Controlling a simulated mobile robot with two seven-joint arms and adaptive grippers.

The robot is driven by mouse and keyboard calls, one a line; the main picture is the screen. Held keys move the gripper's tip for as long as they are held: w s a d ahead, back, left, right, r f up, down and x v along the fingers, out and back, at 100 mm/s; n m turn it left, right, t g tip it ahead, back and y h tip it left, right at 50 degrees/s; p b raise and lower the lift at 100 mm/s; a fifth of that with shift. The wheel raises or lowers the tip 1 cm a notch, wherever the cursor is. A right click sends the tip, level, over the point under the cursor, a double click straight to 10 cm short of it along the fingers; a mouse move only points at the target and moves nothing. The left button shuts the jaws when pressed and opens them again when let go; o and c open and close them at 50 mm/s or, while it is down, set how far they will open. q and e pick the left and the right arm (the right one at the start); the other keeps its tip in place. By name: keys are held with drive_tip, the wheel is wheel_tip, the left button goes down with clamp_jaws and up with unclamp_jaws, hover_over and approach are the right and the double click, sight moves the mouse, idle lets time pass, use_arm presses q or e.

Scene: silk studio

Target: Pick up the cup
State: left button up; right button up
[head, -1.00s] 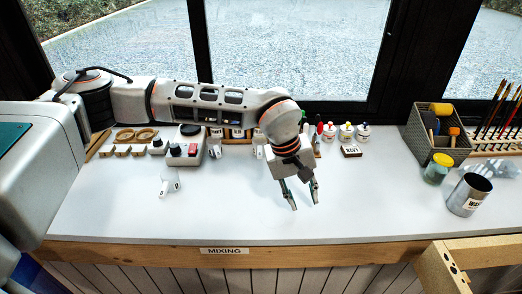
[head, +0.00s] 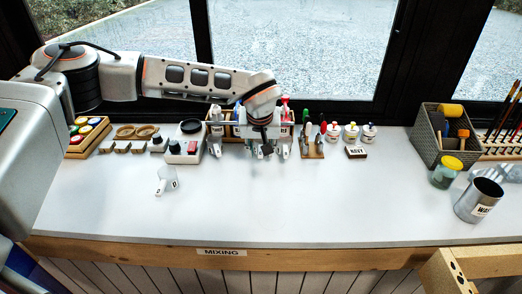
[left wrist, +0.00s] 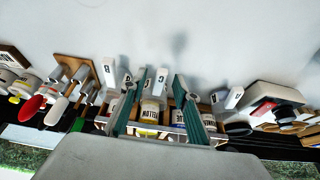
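The task does not say which cup is meant. My left gripper (head: 264,152) is at the back of the table, in front of the rack of jars, to the right of the small white cup. In the left wrist view its two green fingers (left wrist: 162,95) are apart, with a yellow-labelled jar (left wrist: 151,112) showing between them. My right gripper is not in view.
White lettered pieces (left wrist: 109,70) stand near the fingers. A scale (head: 184,147), small bottles (head: 350,132), a label block (head: 356,152) and a grey basket (head: 430,140) line the back. The table's middle and front (head: 310,205) are clear.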

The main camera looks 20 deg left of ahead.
use_arm(q)
drive_tip(key=shift+w+a+f, duration=0.1)
drive_tip(key=shift+w+f, duration=0.15)
drive_tip(key=shift+f, duration=0.35)
clamp_jaws()
drive_tip(key=shift+r, duration=0.15)
